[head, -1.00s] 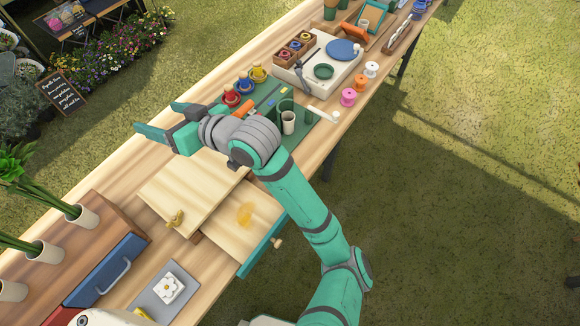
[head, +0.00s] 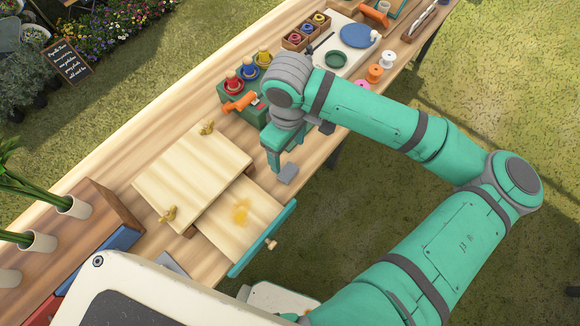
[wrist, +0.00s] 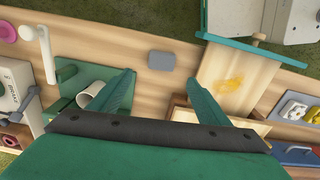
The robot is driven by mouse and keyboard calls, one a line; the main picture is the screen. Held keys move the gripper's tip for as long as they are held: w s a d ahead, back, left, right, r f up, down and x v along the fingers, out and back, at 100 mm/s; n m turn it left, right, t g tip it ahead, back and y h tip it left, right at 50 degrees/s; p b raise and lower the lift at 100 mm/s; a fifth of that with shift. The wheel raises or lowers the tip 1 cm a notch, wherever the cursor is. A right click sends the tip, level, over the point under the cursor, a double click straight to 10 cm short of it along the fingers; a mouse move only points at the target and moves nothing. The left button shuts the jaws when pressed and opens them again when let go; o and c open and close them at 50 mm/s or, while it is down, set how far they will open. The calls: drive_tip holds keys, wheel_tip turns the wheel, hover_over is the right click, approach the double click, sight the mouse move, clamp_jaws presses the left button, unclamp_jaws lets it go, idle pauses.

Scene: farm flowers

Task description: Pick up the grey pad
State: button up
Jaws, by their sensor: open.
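The grey pad (head: 288,173) is a small, flat, rounded rectangle on the wooden table near its front edge, right of the pulled-out drawer. In the wrist view the pad (wrist: 161,60) lies beyond the fingertips, roughly centred between them. My gripper (head: 281,150) points down at the table close to the pad; one finger shows in the head view. In the wrist view my gripper (wrist: 160,80) has its two fingers spread wide with nothing between them. The pad is in full view in the wrist view.
The drawer (head: 236,213) with a yellow stain sticks out at the front edge, beside the pad. A green board (wrist: 75,92) with a white cup (wrist: 90,95) is on the pad's other side. Bare table surrounds the pad. Thread spools (head: 375,73) stand farther along.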

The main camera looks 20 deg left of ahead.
sight(288, 172)
drive_tip(key=shift+s+d+f, duration=0.1)
drive_tip(key=shift+f, duration=2.6)
drive_tip(key=shift+s+f, duration=0.1)
drive_tip(key=shift+f, duration=2.55)
drive_tip(key=c, duration=1.1)
